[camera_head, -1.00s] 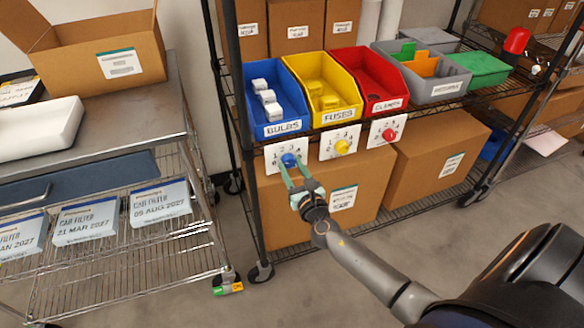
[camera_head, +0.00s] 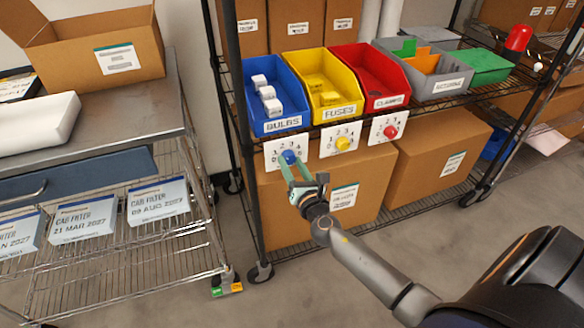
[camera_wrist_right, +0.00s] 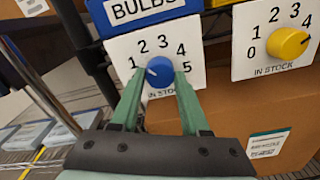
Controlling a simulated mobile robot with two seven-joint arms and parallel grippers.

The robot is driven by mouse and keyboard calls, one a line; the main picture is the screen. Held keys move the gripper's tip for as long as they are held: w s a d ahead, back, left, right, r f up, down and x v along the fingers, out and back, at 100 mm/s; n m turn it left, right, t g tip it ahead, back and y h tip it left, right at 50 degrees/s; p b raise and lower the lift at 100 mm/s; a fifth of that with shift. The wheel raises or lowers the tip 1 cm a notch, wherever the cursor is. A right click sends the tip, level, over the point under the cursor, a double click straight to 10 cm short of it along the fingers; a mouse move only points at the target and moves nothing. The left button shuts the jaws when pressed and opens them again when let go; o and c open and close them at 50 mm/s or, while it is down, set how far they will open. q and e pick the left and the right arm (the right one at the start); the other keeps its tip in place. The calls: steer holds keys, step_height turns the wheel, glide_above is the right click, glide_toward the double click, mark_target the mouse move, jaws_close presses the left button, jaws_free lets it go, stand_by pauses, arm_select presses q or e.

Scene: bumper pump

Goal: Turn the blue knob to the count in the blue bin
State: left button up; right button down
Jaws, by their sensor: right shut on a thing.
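The blue bin (camera_head: 292,122), labelled BULBS, stands on the shelf with three white boxes (camera_head: 267,92) in a row inside. Below its front hangs a white dial plate (camera_head: 273,150) with the blue knob (camera_head: 289,157). In the right wrist view the knob (camera_wrist_right: 160,72) has a pale mark at its left, pointing roughly toward the 1. Numbers 1 to 5 show around it; the lower left of the dial is hidden by a finger. My right gripper (camera_wrist_right: 157,85) is shut on the knob, one green finger on each side. My left gripper is not in view.
A yellow knob (camera_head: 343,144) and a red knob (camera_head: 390,131) sit on plates just to the right, under the yellow and red bins. A cardboard box (camera_head: 270,215) stands behind and below my gripper. A wire cart (camera_head: 120,265) is at left.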

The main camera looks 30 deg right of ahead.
steer(key=m+b, duration=0.1)
steer(key=m, duration=0.2)
steer(key=shift+f, duration=0.1)
steer(key=m+b, duration=0.1)
steer(key=m, duration=0.1)
steer(key=shift+a+m, duration=0.1)
steer(key=shift+m, duration=1.1)
steer(key=shift+m+b, duration=0.4)
steer(key=shift+m, duration=0.5)
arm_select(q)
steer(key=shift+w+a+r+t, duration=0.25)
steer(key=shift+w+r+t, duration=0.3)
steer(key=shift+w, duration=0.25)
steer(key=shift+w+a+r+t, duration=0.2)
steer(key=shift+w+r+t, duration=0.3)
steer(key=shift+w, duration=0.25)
arm_select(e)
steer(key=shift+r+m, duration=0.2)
steer(key=shift+m, duration=1.1)
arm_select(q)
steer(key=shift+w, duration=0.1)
arm_select(e)
steer(key=shift+c, duration=2)
jaws_free()
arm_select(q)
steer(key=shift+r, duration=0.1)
